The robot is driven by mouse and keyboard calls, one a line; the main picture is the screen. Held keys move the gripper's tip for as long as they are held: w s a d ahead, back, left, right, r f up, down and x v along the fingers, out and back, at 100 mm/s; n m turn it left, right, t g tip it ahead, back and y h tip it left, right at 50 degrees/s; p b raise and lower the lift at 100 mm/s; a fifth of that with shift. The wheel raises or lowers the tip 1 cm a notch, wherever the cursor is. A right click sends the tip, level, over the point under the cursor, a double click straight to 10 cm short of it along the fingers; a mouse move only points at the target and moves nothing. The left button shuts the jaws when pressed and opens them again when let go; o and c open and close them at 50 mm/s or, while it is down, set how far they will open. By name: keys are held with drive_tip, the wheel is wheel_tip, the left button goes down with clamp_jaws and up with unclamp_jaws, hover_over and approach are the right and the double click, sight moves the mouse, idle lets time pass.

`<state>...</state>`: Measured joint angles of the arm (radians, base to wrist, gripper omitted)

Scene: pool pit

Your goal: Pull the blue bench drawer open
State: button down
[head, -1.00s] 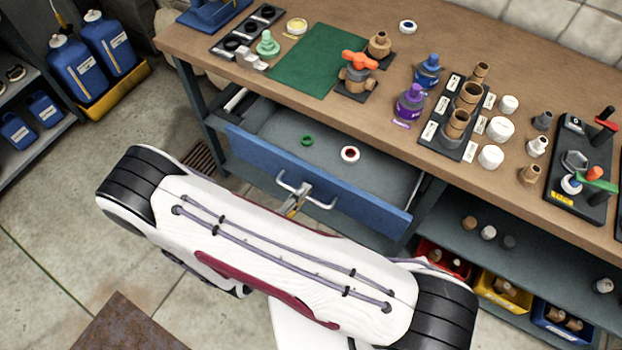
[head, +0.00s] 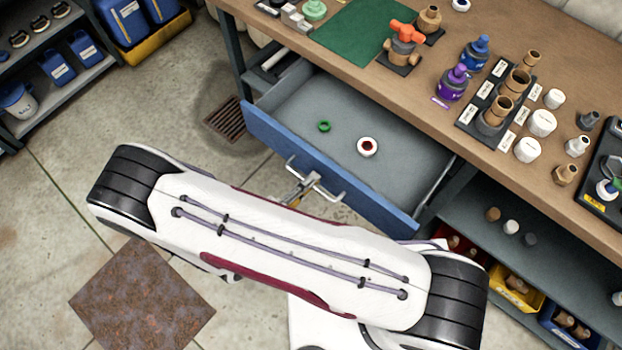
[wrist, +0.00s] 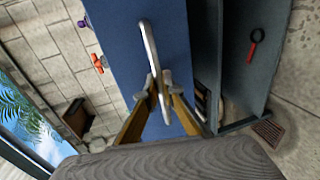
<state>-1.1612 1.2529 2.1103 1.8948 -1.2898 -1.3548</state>
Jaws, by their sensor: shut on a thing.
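The blue bench drawer (head: 345,180) stands pulled out from under the wooden bench, with its grey inside showing. A green ring (head: 325,126) and a white and dark red ring (head: 367,147) lie in it. The drawer's metal bar handle (head: 330,194) is on its front face; the handle also shows upright in the wrist view (wrist: 149,45). My gripper (wrist: 158,84) is shut on the handle, one finger on each side of the bar. In the head view my gripper (head: 303,190) shows at the handle, and my white arm hides part of the floor below.
The bench top (head: 560,190) holds valves, fittings and a green mat (head: 365,40). Open shelves with coloured bins (head: 515,285) stand under the bench at right. Shelves with blue jugs are at upper left. A rusty plate (head: 140,295) and a drain grate (head: 226,119) are on the floor.

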drive_tip(key=c, duration=2.5)
unclamp_jaws()
drive_tip(key=shift+s+a, duration=0.1)
drive_tip(key=shift+a, duration=0.05)
drive_tip(key=shift+v, duration=5.85)
